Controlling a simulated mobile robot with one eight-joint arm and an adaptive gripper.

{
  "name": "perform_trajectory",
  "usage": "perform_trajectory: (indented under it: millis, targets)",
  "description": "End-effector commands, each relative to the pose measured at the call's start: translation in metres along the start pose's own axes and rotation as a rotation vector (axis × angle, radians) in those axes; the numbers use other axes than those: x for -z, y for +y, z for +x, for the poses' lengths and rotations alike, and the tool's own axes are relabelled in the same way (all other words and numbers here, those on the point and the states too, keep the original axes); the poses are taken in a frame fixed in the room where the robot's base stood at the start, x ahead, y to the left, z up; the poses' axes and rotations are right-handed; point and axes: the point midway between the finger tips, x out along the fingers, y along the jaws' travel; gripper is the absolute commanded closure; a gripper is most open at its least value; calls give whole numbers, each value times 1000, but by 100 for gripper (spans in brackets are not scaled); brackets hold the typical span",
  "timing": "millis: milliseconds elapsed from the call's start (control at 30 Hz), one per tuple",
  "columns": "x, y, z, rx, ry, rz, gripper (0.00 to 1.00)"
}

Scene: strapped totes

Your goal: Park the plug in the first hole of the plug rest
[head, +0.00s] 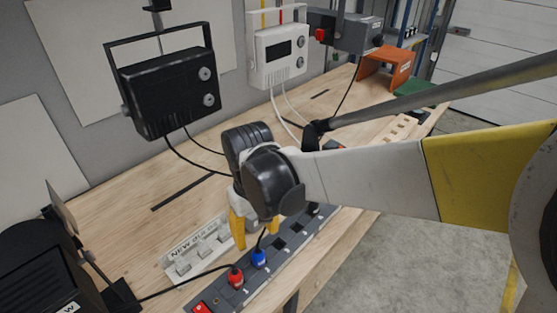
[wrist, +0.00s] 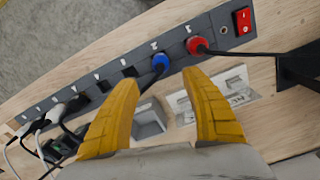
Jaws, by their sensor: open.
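My gripper (head: 256,238) is open and empty above the dark power strip (head: 292,243). A blue plug (head: 258,258) and a red plug (head: 236,277) sit in the strip with dark cables. In the wrist view the blue plug (wrist: 160,62) shows beyond the gap between my yellow fingers (wrist: 160,84), with the red plug (wrist: 195,45) right of it. Black and white plugs (wrist: 60,112) fill sockets at the left end. A pale wooden block with a row of holes (head: 399,128) lies far right, possibly the plug rest; my arm partly hides that area.
A red switch (wrist: 242,20) is at the strip's end. A black device (head: 165,90), a white one (head: 277,55) and an orange stand (head: 387,68) are at the back. Cables cross the bench.

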Motion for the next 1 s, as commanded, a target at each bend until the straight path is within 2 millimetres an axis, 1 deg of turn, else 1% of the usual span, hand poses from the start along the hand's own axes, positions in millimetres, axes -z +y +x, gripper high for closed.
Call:
perform_trajectory:
  millis: [300, 400, 500, 600, 700, 967, 1000]
  targets:
    - [0, 1, 60, 0, 2, 2, 45]
    - [0, 1, 77, 0, 2, 2, 45]
    - [0, 1, 89, 0, 2, 2, 45]
    - [0, 1, 97, 0, 3, 2, 45]
    - [0, 1, 100, 0, 3, 2, 45]
    - [0, 1, 100, 0, 3, 2, 45]
    - [0, 1, 100, 0, 3, 2, 56]
